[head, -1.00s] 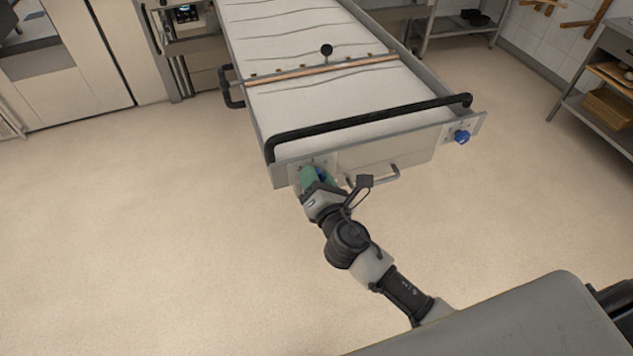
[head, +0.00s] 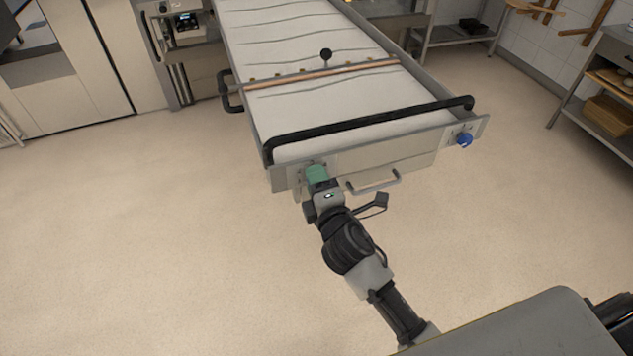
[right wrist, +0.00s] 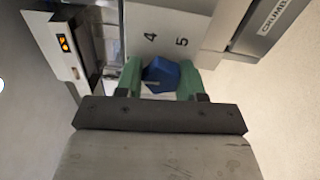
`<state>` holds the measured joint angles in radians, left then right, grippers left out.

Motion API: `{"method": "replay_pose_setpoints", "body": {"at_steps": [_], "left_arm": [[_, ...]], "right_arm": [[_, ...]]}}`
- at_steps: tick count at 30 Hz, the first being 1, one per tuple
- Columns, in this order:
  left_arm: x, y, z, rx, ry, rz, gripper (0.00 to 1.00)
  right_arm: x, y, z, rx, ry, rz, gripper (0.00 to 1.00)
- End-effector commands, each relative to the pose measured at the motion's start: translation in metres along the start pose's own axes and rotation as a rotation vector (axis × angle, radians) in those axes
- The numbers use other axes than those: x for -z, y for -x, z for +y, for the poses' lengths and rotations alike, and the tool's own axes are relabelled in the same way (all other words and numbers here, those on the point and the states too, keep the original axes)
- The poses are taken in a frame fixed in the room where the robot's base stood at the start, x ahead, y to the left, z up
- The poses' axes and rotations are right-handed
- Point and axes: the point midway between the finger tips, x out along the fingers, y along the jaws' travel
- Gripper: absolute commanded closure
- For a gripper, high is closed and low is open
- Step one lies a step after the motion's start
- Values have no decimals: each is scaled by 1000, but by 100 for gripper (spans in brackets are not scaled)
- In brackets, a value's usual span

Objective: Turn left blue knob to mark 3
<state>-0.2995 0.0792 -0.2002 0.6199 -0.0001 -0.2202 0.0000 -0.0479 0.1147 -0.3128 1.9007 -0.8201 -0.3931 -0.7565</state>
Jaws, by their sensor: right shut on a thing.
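The left blue knob (right wrist: 165,75) shows in the right wrist view between the two green fingers of my right gripper (right wrist: 161,78). The fingers are shut on its sides. The knob sits on a light plate (right wrist: 165,25), where the marks 4 and 5 show beyond it. Mark 3 and the knob's pointer cannot be made out. In the head view my right gripper (head: 317,174) is at the left end of the oven loader's front panel and hides the left knob. My left gripper is not in view.
A second blue knob (head: 464,140) is at the panel's right end. A grey handle (head: 373,182) sticks out just right of my gripper. A black bar (head: 370,122) runs above the panel. The floor on the left is clear.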

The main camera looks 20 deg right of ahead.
Motion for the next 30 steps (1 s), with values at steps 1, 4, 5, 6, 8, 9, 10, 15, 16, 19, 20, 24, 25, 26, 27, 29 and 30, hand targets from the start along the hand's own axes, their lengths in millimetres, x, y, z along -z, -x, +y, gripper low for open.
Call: {"method": "replay_pose_setpoints", "body": {"at_steps": [1, 4, 5, 6, 8, 9, 10, 15, 16, 19, 20, 24, 25, 26, 27, 29, 30], "left_arm": [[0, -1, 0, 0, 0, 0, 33], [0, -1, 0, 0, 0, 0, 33], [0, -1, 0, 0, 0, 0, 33], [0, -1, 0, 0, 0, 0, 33], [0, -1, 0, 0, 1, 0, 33], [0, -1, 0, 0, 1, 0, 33], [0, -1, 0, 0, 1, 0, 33], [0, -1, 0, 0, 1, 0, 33], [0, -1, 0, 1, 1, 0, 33], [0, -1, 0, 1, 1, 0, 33], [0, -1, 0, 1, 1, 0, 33], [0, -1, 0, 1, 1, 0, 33], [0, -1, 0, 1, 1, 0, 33], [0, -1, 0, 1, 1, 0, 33], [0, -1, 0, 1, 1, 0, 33], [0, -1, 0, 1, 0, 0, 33], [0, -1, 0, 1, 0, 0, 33]], "right_arm": [[0, 0, -1, 2, -18, 0, 85], [0, 0, -1, 2, -43, 0, 85], [0, 0, -1, 2, -48, 0, 85], [0, 0, -1, 2, -54, 0, 85], [0, 0, -1, 2, -60, 0, 85], [0, 0, -1, 2, -63, 0, 85], [0, 0, -1, 2, -64, 0, 85], [0, 0, -1, 3, -66, 0, 85], [0, 0, -1, 3, -66, 0, 85], [0, 0, -1, 3, -65, 0, 85], [0, 0, -1, 3, -65, 0, 85], [0, 0, -1, 2, -64, 0, 43], [0, 0, -1, 2, -64, 0, 39], [0, 0, -1, 2, -64, 0, 36], [0, 0, -1, 2, -64, 0, 36], [0, 0, 0, 2, -64, 0, 36], [0, 0, 0, 1, -64, 0, 36]]}}
